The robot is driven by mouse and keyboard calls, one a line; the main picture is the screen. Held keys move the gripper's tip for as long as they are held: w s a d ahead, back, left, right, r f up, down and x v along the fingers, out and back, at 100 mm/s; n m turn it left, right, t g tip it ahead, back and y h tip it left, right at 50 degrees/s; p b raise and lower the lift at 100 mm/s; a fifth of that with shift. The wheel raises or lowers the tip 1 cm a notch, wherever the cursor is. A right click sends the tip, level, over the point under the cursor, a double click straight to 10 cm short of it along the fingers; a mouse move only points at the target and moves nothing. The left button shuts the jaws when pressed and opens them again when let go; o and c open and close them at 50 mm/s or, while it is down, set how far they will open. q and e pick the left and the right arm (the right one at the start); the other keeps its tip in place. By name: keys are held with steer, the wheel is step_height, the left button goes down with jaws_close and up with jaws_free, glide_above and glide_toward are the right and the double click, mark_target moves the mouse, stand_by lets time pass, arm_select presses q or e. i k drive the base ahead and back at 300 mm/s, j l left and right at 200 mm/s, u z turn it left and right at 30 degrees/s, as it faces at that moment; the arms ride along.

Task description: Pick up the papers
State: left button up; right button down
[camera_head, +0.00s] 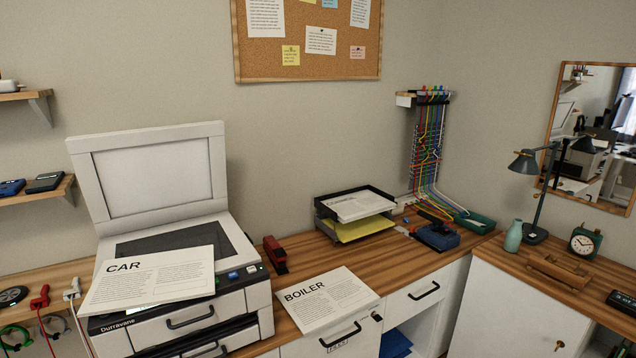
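A white paper headed CAR (150,280) lies tilted over the front of the printer (228,300), partly on its scanner glass. A second paper or stack headed BOILER (322,300) lies on the wooden desk right of the printer, near the front edge. More papers (362,206) lie in the black two-level tray (324,208), with yellow sheets (360,230) on its lower level. Neither of my grippers shows in the head view.
The printer lid (150,180) stands open. A red stapler (274,254) stands between the printer and the BOILER paper. A blue device (437,236), hanging cables (428,150) and a lamp (535,200) are to the right. Bare desk (400,270) shows right of the BOILER paper.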

mark_target(155, 278)
steer(key=u, duration=0.6)
steer(key=i+l+u, duration=0.1)
steer(key=l+u, duration=1)
steer(key=l, duration=1.35)
